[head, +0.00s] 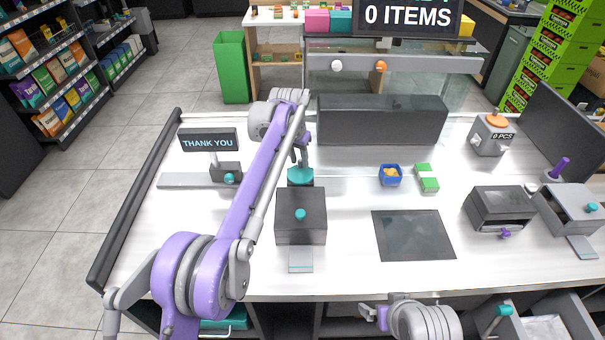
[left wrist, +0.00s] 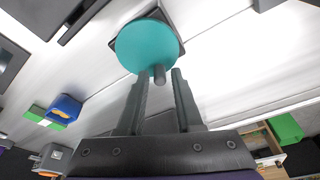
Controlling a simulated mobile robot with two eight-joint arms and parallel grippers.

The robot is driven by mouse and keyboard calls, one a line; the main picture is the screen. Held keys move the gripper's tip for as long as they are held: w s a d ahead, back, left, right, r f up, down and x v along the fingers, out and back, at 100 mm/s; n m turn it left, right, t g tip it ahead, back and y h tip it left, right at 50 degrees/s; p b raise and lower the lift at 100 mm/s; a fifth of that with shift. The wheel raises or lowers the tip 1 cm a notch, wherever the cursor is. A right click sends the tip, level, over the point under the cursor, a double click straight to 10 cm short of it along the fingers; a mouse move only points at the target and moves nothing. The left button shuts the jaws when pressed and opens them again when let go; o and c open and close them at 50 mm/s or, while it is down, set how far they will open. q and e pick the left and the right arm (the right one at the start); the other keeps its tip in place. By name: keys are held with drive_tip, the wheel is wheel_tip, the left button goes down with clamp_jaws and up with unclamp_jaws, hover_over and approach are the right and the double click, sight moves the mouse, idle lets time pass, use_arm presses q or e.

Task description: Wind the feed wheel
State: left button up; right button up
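The feed wheel is a teal disc (head: 300,177) on a dark mount, standing on the counter behind a dark box. In the left wrist view the teal wheel (left wrist: 146,46) fills the upper middle, with a short grey peg (left wrist: 159,73) sticking out from its face. My left gripper (head: 301,160) is just above the wheel in the head view. In the left wrist view its two fingers (left wrist: 160,78) are apart, with the peg between their tips and a gap showing on each side.
A dark box with a teal knob (head: 301,214) stands in front of the wheel. A THANK YOU sign (head: 208,140) is to the left, a long dark panel (head: 382,120) behind. A blue bin (head: 390,175) and a black mat (head: 413,235) lie to the right.

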sight(292, 171)
use_arm(q)
drive_tip(key=c, duration=0.5)
drive_tip(key=shift+s+a, duration=0.15)
drive_tip(key=shift+a, duration=0.4)
drive_tip(key=shift+s+a, duration=0.2)
drive_tip(key=shift+a, duration=0.15)
drive_tip(key=shift+s+a, duration=0.1)
drive_tip(key=shift+s, duration=0.05)
drive_tip(key=shift+s+a+b, duration=0.25)
drive_tip(key=shift+s+b, duration=0.05)
drive_tip(key=shift+s, duration=0.15)
